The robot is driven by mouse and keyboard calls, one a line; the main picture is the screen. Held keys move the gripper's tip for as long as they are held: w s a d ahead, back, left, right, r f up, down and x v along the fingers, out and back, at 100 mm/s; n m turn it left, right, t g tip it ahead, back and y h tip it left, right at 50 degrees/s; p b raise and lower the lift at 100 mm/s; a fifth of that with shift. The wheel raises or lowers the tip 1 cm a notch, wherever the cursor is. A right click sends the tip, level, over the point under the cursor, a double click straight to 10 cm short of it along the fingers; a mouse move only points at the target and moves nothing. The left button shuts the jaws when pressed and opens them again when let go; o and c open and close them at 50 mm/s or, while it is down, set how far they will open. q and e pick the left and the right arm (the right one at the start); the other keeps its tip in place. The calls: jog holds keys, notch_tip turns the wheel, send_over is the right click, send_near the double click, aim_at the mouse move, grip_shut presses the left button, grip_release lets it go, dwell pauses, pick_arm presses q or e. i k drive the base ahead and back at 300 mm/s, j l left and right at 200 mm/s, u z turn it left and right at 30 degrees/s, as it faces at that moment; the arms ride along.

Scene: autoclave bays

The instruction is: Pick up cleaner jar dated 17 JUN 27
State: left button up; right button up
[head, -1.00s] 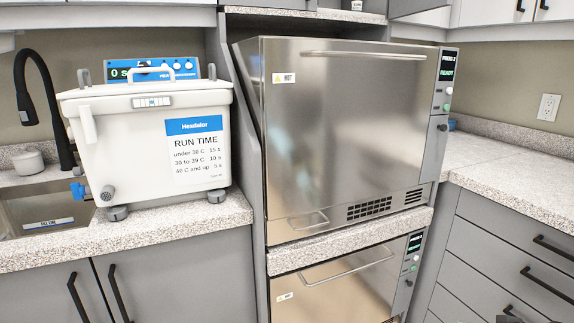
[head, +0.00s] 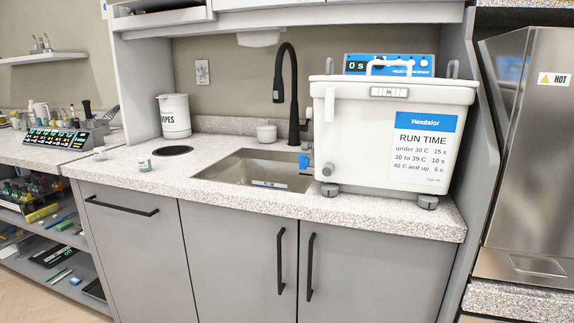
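Two small pale jars stand on the speckled counter left of the sink. One jar (head: 145,164) is near the round dark opening, and the other jar (head: 99,154) is farther left. Their labels are too small to read, so I cannot tell whether either is the cleaner jar dated 17 JUN 27. Neither of my grippers shows in the head view.
A sink (head: 250,172) with a black faucet (head: 292,95) lies right of the jars. A white Hexdalor bath (head: 350,130) stands right of it, beside a steel autoclave (head: 535,150). A WIPES tub (head: 174,116) stands behind. Crowded shelves (head: 45,215) are at left.

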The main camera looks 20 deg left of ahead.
aim_at(145, 161)
jog(key=u, duration=1.55)
jog(key=i+l+z, duration=0.1)
jog(key=i+z, duration=0.2)
jog(key=i, duration=0.6)
